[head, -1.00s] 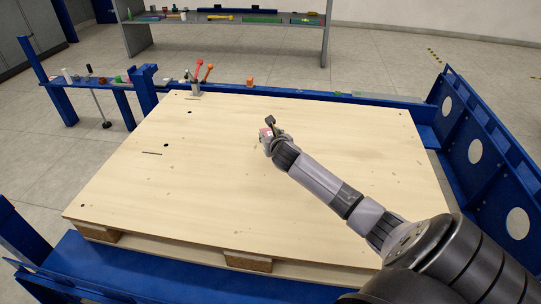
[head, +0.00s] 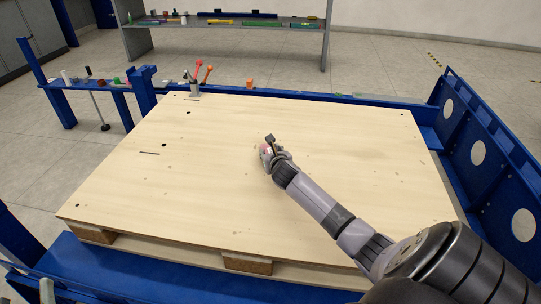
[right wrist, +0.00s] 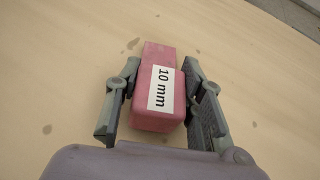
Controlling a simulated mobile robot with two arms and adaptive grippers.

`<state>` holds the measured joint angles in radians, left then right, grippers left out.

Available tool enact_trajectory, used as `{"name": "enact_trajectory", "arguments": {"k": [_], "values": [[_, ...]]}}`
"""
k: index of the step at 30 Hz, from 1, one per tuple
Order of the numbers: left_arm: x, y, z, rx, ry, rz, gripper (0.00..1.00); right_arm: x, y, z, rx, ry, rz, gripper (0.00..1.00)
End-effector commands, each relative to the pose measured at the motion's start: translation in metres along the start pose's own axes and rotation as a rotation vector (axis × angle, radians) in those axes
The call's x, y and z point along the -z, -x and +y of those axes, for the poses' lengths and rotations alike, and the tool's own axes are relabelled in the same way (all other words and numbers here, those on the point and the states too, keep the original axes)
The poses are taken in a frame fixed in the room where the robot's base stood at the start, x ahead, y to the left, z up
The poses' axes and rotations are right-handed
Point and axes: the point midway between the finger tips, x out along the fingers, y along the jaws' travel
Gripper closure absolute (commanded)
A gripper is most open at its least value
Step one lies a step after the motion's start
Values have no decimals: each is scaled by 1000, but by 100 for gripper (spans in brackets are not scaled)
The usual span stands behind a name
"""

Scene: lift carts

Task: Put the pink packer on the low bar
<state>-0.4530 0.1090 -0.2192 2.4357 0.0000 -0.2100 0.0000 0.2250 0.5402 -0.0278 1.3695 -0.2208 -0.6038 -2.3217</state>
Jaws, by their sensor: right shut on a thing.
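The pink packer (right wrist: 159,58) has a white label reading "10 mm" and sits between the fingers of my right gripper (right wrist: 162,108). The gripper is shut on it. In the head view my right gripper (head: 269,155) is over the middle of the wooden board (head: 190,190), with a bit of the packer's pink showing at its left side. I cannot tell how far the packer is above the board. A blue bar (head: 310,97) runs along the board's far edge; I cannot tell for certain that it is the low bar. My left gripper is not in view.
An orange block (head: 250,84) stands on the far blue bar. A small holder (head: 194,90) with red and orange handles stands at the board's far left corner. A blue bench (head: 78,83) with small items is at left. A blue side wall (head: 487,135) rises at right. The board is otherwise clear.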

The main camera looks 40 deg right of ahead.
Motion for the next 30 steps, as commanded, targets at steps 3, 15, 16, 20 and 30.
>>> {"name": "enact_trajectory", "arguments": {"k": [3, 15, 16, 20, 30], "values": [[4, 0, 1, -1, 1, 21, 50, 1, -1, 0, 0, 0, -1, 95], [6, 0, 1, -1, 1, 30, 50, 3, -2, 0, 0, 0, 0, 59], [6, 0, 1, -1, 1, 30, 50, 3, -2, 0, 0, 0, 0, 57], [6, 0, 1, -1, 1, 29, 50, 3, -1, 0, 0, 0, 0, 48], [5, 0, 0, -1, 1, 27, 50, 3, -1, 0, 0, 0, 0, 44]]}}
